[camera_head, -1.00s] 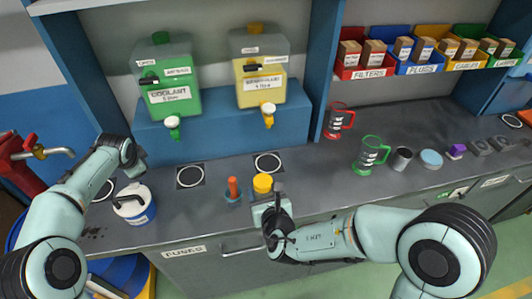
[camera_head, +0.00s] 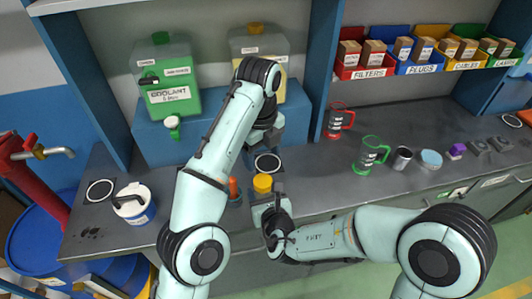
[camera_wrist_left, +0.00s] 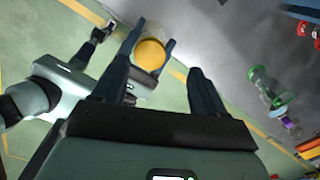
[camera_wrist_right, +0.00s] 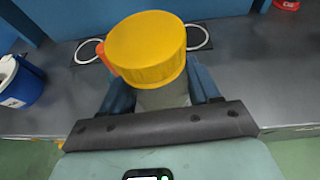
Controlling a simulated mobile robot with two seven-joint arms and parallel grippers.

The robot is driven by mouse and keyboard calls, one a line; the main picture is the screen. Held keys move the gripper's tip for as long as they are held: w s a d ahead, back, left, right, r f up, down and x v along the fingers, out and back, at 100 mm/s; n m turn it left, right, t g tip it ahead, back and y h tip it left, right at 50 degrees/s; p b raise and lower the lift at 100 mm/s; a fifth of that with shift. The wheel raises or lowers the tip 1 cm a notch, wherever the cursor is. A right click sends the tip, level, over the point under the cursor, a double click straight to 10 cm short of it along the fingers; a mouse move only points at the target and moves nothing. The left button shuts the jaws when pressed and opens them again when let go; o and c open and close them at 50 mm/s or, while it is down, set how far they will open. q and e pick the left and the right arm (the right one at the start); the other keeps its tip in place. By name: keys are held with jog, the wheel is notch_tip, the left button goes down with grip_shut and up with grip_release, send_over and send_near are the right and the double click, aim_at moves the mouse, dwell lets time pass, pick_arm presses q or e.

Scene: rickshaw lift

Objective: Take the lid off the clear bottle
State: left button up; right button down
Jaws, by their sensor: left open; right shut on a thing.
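The clear bottle (camera_wrist_right: 165,97) has a round yellow lid (camera_wrist_right: 150,48) on its top. The lid also shows in the head view (camera_head: 262,183) and left wrist view (camera_wrist_left: 150,54). My right gripper (camera_wrist_right: 162,92) is shut on the bottle's body below the lid, at the counter's front edge. My left gripper (camera_head: 268,130) is open and empty. It is above the counter, behind the bottle in the head view. In the left wrist view its fingers (camera_wrist_left: 160,68) are spread, with the lid farther off beyond them. Most of the bottle's body is hidden by the right gripper.
A green coolant tank (camera_head: 172,95) and a yellow-filled tank (camera_head: 282,88) stand on the blue shelf. An orange-topped item (camera_head: 233,186) stands close left of the bottle. A white-and-blue bucket (camera_head: 134,205) is at left; red (camera_head: 335,122) and green (camera_head: 369,155) jugs at right.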

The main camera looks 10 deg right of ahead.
aim_at(266, 178)
pick_arm(q)
jog(key=shift+s+d+r+m, duration=0.35)
jog(key=shift+s+m, duration=0.15)
jog(key=shift+s, duration=0.1)
jog(key=shift+f, duration=4.25)
jog(key=shift+r, duration=0.2)
jog(key=c, duration=1.1)
jog(key=shift+d+r+n, duration=0.2)
jog(key=shift+n, duration=0.1)
jog(key=n, duration=0.5)
jog(key=shift+r+n, duration=0.2)
jog(key=shift+n, duration=0.2)
jog(key=n, duration=0.6)
jog(key=shift+w+a+n, duration=0.1)
jog(key=shift+n, duration=0.3)
jog(key=n, duration=0.4)
jog(key=shift+a+n, duration=0.1)
jog(key=shift+n, duration=0.3)
jog(key=n, duration=0.5)
jog(key=shift+a+n, duration=0.15)
jog(key=shift+n, duration=0.15)
